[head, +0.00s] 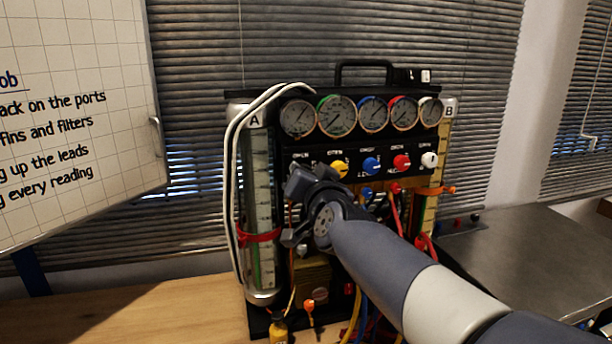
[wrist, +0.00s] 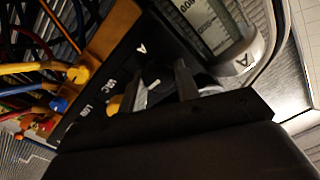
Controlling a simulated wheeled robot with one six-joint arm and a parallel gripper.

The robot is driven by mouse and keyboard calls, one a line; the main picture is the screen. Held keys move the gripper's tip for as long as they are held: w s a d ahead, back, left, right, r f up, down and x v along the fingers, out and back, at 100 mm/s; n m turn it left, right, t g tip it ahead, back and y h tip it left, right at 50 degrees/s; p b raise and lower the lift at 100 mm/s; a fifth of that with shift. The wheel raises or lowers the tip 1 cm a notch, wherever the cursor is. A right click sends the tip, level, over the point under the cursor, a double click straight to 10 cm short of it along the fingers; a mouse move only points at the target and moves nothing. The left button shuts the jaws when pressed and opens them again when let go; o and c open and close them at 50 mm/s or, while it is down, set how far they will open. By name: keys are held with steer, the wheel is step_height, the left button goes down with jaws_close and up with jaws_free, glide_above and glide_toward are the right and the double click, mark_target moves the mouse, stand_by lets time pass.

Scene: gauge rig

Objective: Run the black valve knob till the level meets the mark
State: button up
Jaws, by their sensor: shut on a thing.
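The black valve knob (wrist: 154,86) shows in the wrist view as a dark shape with a white line, between the two fingers of my gripper (wrist: 163,88). My gripper is shut on it. In the head view my gripper (head: 298,186) covers the left end of the knob row, and the knob is hidden there. Tube A (head: 259,185) stands upright at the rig's left, with a pale scale and a red band (head: 258,237) around its lower half. Tube B (head: 431,205) at the right has an orange marker (head: 440,190). I cannot make out a clear liquid level.
Yellow (head: 338,169), blue (head: 371,166), red (head: 401,162) and white (head: 429,159) knobs sit right of my gripper. Several dials (head: 336,116) are above. Coloured leads hang below, partly behind my arm. White hoses (head: 232,180) loop beside tube A. The metal bench (head: 540,260) at right is mostly clear.

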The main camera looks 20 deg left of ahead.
steer(key=o, duration=1)
steer(key=shift+c, duration=0.2)
steer(key=shift+s, duration=0.1)
steer(key=v, duration=1)
steer(key=shift+s+d+p, duration=0.2)
steer(key=shift+d+p, duration=0.05)
steer(key=shift+p, duration=0.05)
